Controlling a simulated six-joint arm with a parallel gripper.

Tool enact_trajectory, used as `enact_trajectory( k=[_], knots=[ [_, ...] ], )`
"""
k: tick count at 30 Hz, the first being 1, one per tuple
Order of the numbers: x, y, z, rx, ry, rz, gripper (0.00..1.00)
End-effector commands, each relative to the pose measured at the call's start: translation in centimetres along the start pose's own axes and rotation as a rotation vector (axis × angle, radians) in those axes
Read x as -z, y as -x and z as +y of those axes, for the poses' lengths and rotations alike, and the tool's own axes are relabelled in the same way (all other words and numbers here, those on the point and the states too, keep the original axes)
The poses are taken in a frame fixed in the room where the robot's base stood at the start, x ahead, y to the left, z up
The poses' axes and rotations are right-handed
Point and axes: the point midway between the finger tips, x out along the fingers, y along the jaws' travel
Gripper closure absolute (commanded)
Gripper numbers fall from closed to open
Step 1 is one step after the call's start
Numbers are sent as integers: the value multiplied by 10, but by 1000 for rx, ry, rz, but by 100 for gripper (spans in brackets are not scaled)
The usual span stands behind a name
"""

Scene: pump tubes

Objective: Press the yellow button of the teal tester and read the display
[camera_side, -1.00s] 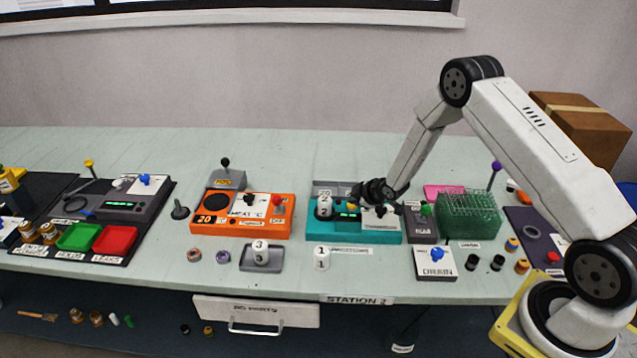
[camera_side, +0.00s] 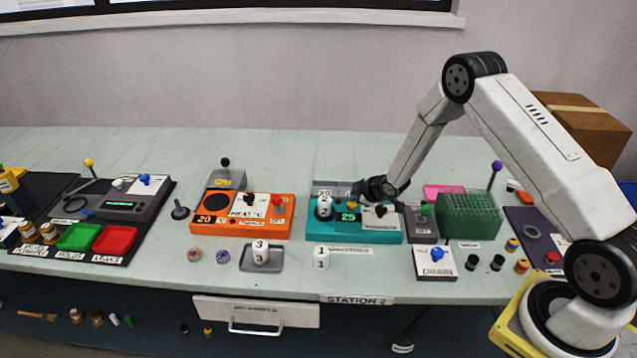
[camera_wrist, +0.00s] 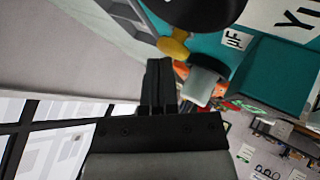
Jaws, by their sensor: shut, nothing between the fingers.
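The teal tester (camera_side: 372,237) stands mid-table, and its lit green display (camera_side: 348,217) appears to read 25. Its yellow button (camera_side: 351,206) sits just behind the display; a yellow part (camera_wrist: 174,46) also shows beside the teal surface in the wrist view. A white tube marked 2 (camera_side: 324,203) stands upright in the tester's left side. My gripper (camera_side: 358,190) is shut and empty, slightly above and behind the button, apart from it. Its closed fingers (camera_wrist: 160,75) show in the wrist view.
The orange heater (camera_side: 240,227) stands left of the tester. A tube marked 1 (camera_side: 321,258) stands in front, and a tube marked 3 (camera_side: 261,252) is on a grey tray. A dark unit (camera_side: 422,230) and green rack (camera_side: 468,222) are to the right.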

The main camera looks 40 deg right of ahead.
Motion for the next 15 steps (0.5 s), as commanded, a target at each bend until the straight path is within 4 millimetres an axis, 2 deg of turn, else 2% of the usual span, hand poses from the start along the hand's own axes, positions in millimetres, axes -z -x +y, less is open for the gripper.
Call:
enact_trajectory(
  k=[8, 15],
  knots=[
    [2, 2, 2, -1, 0, 1, 100],
    [9, 12, 9, -2, 1, 2, 100]
  ],
)
